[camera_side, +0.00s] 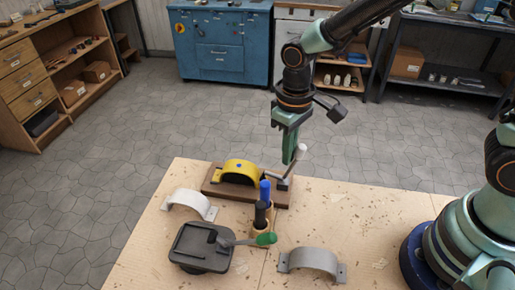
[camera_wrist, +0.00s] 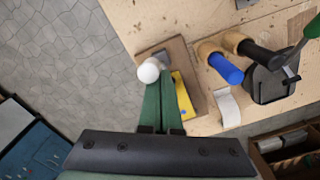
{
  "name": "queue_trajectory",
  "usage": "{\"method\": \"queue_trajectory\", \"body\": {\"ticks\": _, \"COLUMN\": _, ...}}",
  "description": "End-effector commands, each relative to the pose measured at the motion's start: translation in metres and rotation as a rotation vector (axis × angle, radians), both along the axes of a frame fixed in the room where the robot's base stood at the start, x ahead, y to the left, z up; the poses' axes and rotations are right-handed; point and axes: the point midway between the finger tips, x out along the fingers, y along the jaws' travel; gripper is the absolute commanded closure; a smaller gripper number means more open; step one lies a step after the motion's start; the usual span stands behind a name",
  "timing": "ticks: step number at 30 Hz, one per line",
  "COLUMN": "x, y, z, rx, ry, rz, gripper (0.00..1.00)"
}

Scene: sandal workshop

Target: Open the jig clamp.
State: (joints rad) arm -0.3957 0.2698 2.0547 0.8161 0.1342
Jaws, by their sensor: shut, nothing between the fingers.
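The jig is a brown wooden board (camera_side: 225,193) at the table's back edge, bearing a yellow arch (camera_side: 241,167) over a dark form. The clamp's metal lever (camera_side: 287,178) stands at the board's right end and slants up to a pale round knob (camera_side: 301,150). In the wrist view the knob (camera_wrist: 149,70) is white and close to my fingertips. My gripper (camera_side: 289,162) points down beside the knob, its green fingers together and empty. The wrist view shows the fingertips (camera_wrist: 159,84) just by the knob; I cannot tell whether they touch it. The yellow arch (camera_wrist: 183,98) lies partly behind the fingers.
Blue-handled (camera_side: 265,191) and black-handled (camera_side: 261,214) tools stand upright in front of the jig. A black stand (camera_side: 196,248) with a green-handled tool (camera_side: 264,239) is nearer. A white arch (camera_side: 190,204) lies left and a grey arch (camera_side: 313,261) in front.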

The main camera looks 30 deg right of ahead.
Motion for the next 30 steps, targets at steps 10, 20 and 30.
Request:
{"method": "queue_trajectory", "body": {"ticks": 10, "x": -0.001, "y": -0.001, "z": -0.001, "rx": 0.000, "ry": 0.001, "rz": 0.000, "gripper": 1.00}}
{"method": "queue_trajectory", "body": {"ticks": 20, "x": -0.009, "y": -0.009, "z": -0.004, "rx": -0.001, "ry": 0.002, "rz": 0.000, "gripper": 1.00}}
{"method": "queue_trajectory", "body": {"ticks": 30, "x": -0.018, "y": -0.018, "z": -0.007, "rx": -0.001, "ry": 0.002, "rz": 0.000, "gripper": 1.00}}
